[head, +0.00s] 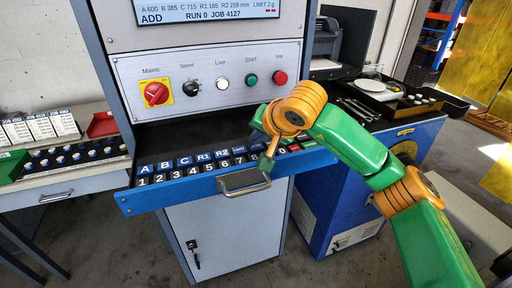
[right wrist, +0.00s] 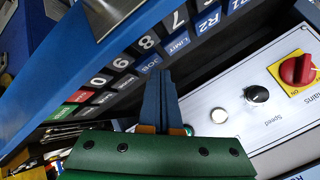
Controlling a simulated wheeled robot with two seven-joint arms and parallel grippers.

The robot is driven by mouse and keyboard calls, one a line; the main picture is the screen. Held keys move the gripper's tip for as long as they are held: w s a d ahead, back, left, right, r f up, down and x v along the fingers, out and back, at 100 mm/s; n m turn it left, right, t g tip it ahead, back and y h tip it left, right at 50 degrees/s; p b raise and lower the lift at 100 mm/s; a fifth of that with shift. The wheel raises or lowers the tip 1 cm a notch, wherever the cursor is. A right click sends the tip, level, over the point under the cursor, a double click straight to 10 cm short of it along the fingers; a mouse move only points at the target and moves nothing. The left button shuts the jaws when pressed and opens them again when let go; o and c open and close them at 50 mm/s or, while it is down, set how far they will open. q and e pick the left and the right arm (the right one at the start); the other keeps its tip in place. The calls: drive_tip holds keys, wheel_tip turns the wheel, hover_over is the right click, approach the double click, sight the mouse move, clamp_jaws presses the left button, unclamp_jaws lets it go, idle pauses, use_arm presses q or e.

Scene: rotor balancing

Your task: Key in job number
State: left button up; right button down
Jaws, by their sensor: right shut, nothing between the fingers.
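The keypad drawer (head: 135,203) is pulled out of the cabinet. Its back row has blue keys A, B, C, R1, R2 and LIMIT (right wrist: 178,43), and a JOB key (right wrist: 149,65). Its front row has black digit keys, among them 7 (right wrist: 178,18), 8 (right wrist: 147,41) and 0 (right wrist: 98,82). The display (head: 205,12) reads ADD, RUN 0, JOB 4127. My right gripper (head: 266,166) is shut and empty over the right half of the keypad. In the right wrist view its fingertips (right wrist: 158,76) are at the JOB key; contact cannot be told. My left gripper is out of view.
Above the drawer is a panel with a red Mains knob (head: 156,93), Speed knob (head: 192,87), Live lamp (head: 222,83), green Start button (head: 251,79) and red button (head: 280,77). The drawer handle (head: 243,182) juts out in front. Side tables stand left and right.

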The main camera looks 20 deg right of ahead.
sight(257, 149)
drive_tip(key=shift+f+b, duration=0.35)
drive_tip(key=shift+f, duration=0.15)
idle(0.6)
idle(0.3)
drive_tip(key=shift+r+p, duration=0.75)
drive_tip(key=shift+r, duration=0.15)
wheel_tip(257, 149, up, 5)
drive_tip(key=p, duration=0.4)
drive_tip(key=shift+r+p, duration=0.15)
drive_tip(key=shift+p, duration=0.15)
idle(1.8)
